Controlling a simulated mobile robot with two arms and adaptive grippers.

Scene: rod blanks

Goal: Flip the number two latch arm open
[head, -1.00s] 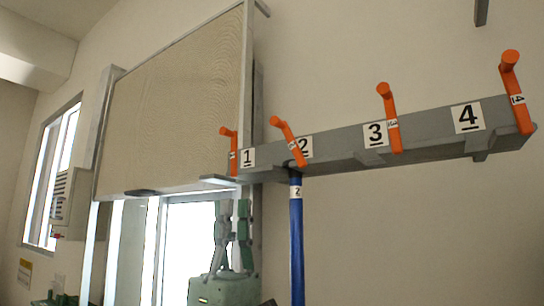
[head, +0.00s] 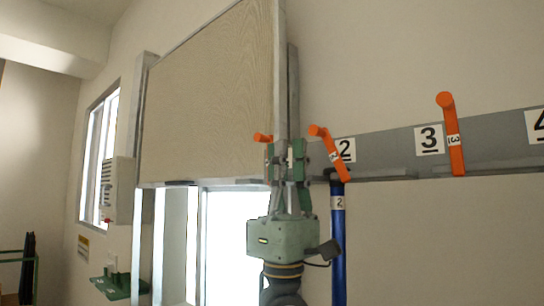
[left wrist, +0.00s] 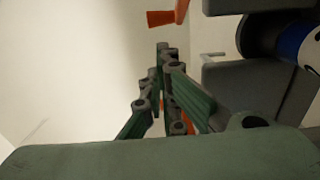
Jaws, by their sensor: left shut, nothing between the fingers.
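The number two latch arm (head: 328,154) is an orange bar with a knob end, tilted up to the left on the grey rail. A blue rod (head: 338,250) marked 2 hangs below it. My left gripper (head: 285,150) is shut and empty, pointing up just left of this latch arm in the head view and hiding the number 1 label. In the left wrist view its fingers (left wrist: 165,95) show close to orange parts; I cannot tell whether they touch. The blue rod's end (left wrist: 288,40) shows at upper right there. My right gripper is not in view.
The grey rail (head: 390,150) runs along the wall with the number three latch arm (head: 453,140) upright to the right. The number one latch arm (head: 262,137) is mostly hidden behind my gripper. A beige panel (head: 205,100) and its metal post stand at left.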

